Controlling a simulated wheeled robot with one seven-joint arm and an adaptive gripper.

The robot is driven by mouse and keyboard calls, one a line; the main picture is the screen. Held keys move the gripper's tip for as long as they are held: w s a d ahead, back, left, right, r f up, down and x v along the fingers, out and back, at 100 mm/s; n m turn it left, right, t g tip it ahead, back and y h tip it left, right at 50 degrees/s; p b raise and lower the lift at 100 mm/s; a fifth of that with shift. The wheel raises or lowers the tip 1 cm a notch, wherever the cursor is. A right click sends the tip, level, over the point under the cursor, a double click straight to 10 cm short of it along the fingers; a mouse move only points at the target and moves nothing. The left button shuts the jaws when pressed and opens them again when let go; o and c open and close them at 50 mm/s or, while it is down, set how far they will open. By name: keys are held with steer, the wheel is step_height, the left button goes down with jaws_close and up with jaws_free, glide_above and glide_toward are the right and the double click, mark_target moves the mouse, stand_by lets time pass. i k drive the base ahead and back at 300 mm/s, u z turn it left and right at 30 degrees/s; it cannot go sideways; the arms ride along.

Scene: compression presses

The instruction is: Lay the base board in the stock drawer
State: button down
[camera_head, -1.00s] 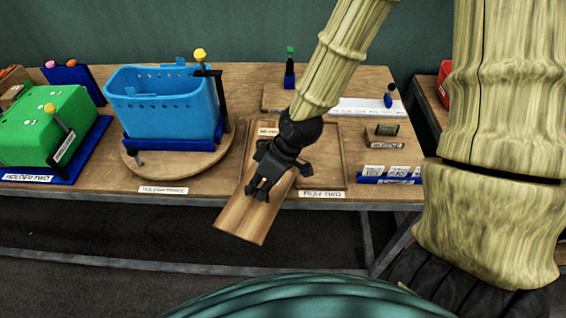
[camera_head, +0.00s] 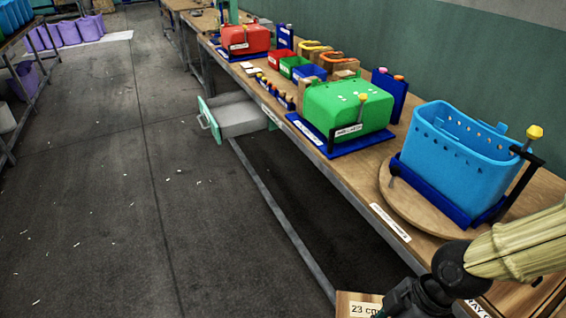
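The wooden base board (camera_head: 346,299) shows at the bottom edge, with a white label partly reading "23". Most of it is below the picture or behind my gripper. My gripper (camera_head: 405,302) is at the bottom right, shut on the board in front of the bench edge. Its fingertips are partly cut off. The stock drawer (camera_head: 236,117) stands pulled out under the bench, up and left of my gripper. It has a pale green front with a handle on its left side, and its grey inside looks empty.
The bench carries a blue perforated basket (camera_head: 462,150) on a round wooden board (camera_head: 400,198), a green box (camera_head: 350,112), a red box (camera_head: 246,40) and small bins. The open floor (camera_head: 110,210) left of the bench is clear apart from small scraps. Lilac containers stand far left.

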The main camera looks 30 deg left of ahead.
mark_target(235, 119)
steer(key=u, duration=0.4)
steer(key=i, duration=0.6)
steer(key=u, duration=1.25)
steer(key=i, duration=2.6)
steer(key=z, duration=0.45)
